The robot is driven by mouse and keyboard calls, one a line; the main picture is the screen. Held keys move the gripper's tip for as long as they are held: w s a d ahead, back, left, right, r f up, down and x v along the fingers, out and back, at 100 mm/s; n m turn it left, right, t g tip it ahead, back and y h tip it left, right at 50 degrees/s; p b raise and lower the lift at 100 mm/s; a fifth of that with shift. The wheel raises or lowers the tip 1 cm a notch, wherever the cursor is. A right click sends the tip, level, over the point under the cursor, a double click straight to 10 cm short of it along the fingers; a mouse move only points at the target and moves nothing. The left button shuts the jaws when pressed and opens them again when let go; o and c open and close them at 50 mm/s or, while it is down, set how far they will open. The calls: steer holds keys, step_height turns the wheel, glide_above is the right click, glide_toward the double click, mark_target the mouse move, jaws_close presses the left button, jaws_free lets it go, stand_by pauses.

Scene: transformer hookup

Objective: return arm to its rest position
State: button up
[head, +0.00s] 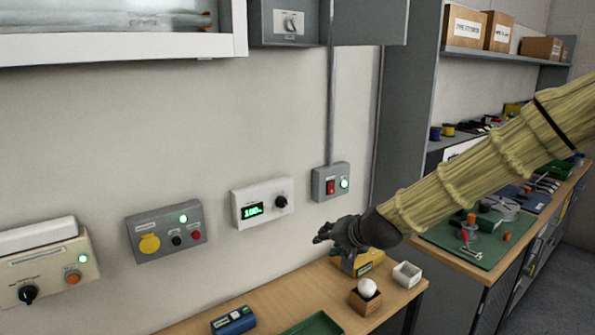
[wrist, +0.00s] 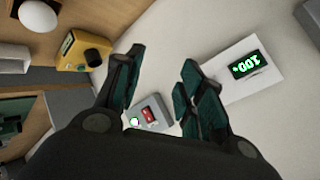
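My arm, in a yellow ribbed sleeve, reaches in from the right in the head view. My gripper (head: 322,237) is at its end, above the back of the wooden bench and in front of the wall. In the wrist view my gripper (wrist: 163,75) shows two dark green-padded fingers spread apart, with nothing between them but wall and a small grey switch box. The grey switch box (head: 331,182) has a red rocker and a lit lamp; it also shows in the wrist view (wrist: 148,112). A white unit (head: 263,203) with a green display reading about 100 is left of it.
The wooden bench (head: 400,297) bears a yellow device (head: 358,262), a white ball (head: 367,287) on a small wooden box, a white open box (head: 407,274) and a blue device (head: 233,321). A grey cabinet (head: 365,22) hangs above. A second bench with a green mat (head: 465,245) stands right.

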steer(key=s+d+f+n+g+h, duration=0.1)
steer(key=s+d+f+g, duration=0.1)
steer(key=s+f, duration=0.7)
steer(key=s+d+f+g+h, duration=0.15)
steer(key=s+f, duration=0.35)
steer(key=f, duration=0.8)
steer(key=s+d+f+n+g+h, duration=0.1)
steer(key=s+d+f, duration=0.2)
steer(key=s+f, duration=0.55)
steer(key=s+d+f+g, duration=0.1)
steer(key=s+d+f, duration=0.1)
steer(key=s+f, duration=0.3)
steer(key=s+d+f+n+g+h, duration=0.1)
steer(key=s+f, duration=0.4)
steer(key=s, duration=0.7)
steer(key=s+d+f+n+g, duration=0.1)
steer(key=s+d+f, duration=0.3)
steer(key=s, duration=0.5)
steer(key=shift+d+f+g, duration=0.3)
steer(key=shift+f+g, duration=0.45)
steer(key=shift+g, duration=0.1)
